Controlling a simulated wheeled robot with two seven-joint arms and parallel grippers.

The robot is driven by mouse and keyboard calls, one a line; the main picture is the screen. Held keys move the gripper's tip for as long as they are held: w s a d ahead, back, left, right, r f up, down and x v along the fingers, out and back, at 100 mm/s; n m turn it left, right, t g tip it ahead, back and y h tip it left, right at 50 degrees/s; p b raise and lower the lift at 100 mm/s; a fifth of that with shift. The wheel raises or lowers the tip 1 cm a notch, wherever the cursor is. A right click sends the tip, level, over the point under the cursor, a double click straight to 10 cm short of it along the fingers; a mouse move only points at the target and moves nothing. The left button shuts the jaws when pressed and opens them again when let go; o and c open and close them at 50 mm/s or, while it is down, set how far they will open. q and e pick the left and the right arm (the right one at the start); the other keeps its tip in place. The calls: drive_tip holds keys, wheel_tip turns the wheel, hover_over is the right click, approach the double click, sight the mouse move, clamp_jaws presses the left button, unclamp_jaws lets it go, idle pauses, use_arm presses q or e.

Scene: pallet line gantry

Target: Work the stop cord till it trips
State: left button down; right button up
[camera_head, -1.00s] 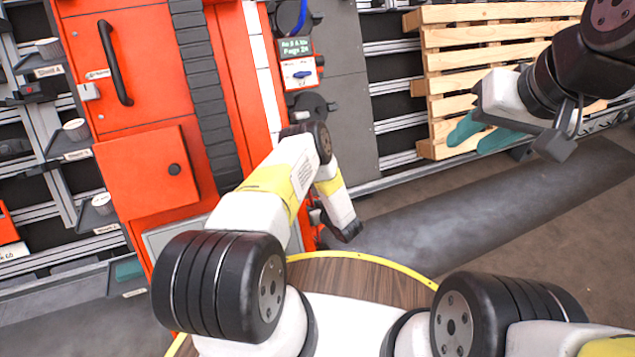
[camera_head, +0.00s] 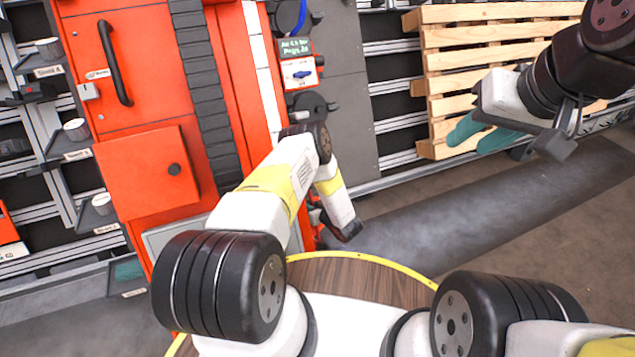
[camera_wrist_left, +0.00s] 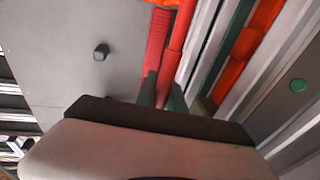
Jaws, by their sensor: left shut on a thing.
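In the left wrist view a long red piece, which I take for the stop cord or its pull (camera_wrist_left: 156,45), runs down between the dark green fingers of my left gripper (camera_wrist_left: 161,92). The left gripper is shut on it; the exact contact is partly hidden by the gripper body. A second red strip runs close beside it. In the head view my left forearm hangs beside the orange cabinet, and the left fingers and the cord are hidden there. My right gripper (camera_head: 474,140) is empty, its teal fingers apart, in front of the wooden pallet.
The orange cabinet (camera_head: 150,180) with a black handle stands at the left, with shelves of small cups beside it. A small sign panel (camera_head: 297,46) is on the grey column. The wooden pallet (camera_head: 490,50) leans at the back right. The floor at the right is clear.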

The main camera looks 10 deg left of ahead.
use_arm(q)
drive_tip(key=shift+s+d, duration=0.1)
drive_tip(key=shift+d, duration=0.05)
idle(0.8)
drive_tip(key=v, duration=0.3)
drive_tip(key=a+v, duration=0.1)
drive_tip(key=v, duration=0.1)
drive_tip(key=shift+s+d+r, duration=0.1)
drive_tip(key=shift+s+r, duration=0.15)
drive_tip(key=shift+s, duration=0.05)
drive_tip(key=c, duration=1.4)
unclamp_jaws()
drive_tip(key=shift+s+d+r, duration=0.1)
drive_tip(key=v, duration=0.7)
drive_tip(key=shift+s+d, duration=0.2)
drive_tip(key=shift+r, duration=0.15)
